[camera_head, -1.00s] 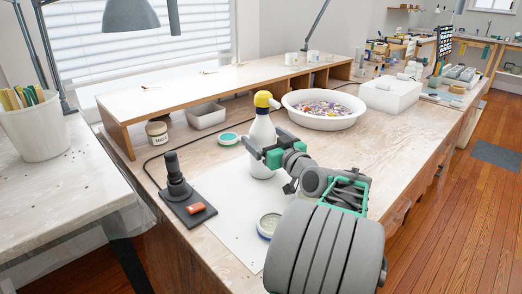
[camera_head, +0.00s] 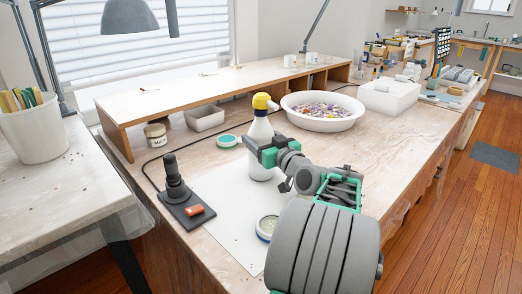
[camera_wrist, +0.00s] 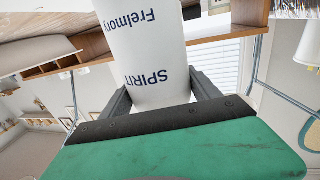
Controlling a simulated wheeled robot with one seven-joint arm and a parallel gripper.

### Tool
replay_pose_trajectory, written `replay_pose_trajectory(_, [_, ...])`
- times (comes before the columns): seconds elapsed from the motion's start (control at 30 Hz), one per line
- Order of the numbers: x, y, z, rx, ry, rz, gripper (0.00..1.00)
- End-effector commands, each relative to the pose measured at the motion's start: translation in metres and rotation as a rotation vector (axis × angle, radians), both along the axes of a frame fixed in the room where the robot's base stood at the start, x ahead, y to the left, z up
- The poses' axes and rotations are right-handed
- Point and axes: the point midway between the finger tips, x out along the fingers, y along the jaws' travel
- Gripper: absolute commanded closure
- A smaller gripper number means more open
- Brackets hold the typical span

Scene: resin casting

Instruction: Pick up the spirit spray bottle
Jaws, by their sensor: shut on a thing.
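The spirit spray bottle (camera_head: 261,132) is white with a yellow spray head. It stands upright over the white sheet on the workbench, and I cannot tell whether its base touches the sheet. My gripper (camera_head: 259,152) is shut on its body from the right side in the head view. In the wrist view the bottle (camera_wrist: 150,45) fills the space between the two dark fingers (camera_wrist: 160,95), and its blue lettering reads SPIRIT. Part of the bottle's body is hidden behind the gripper in the head view.
A white bowl of coloured bits (camera_head: 322,122) stands close behind and right of the bottle. A teal-rimmed tin (camera_head: 227,141) and a round dish (camera_head: 267,226) lie nearby. A dark stand (camera_head: 179,194) with an orange block is at left. A raised shelf (camera_head: 215,85) runs behind.

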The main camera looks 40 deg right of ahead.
Motion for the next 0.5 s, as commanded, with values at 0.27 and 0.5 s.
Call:
replay_pose_trajectory(0.27, [0.0001, 0.0004, -0.0005, 0.001, 0.001, 0.001, 0.80])
replay_pose_trajectory(0.5, [0.0001, 0.0004, 0.0008, 0.000, -0.001, 0.001, 0.96])
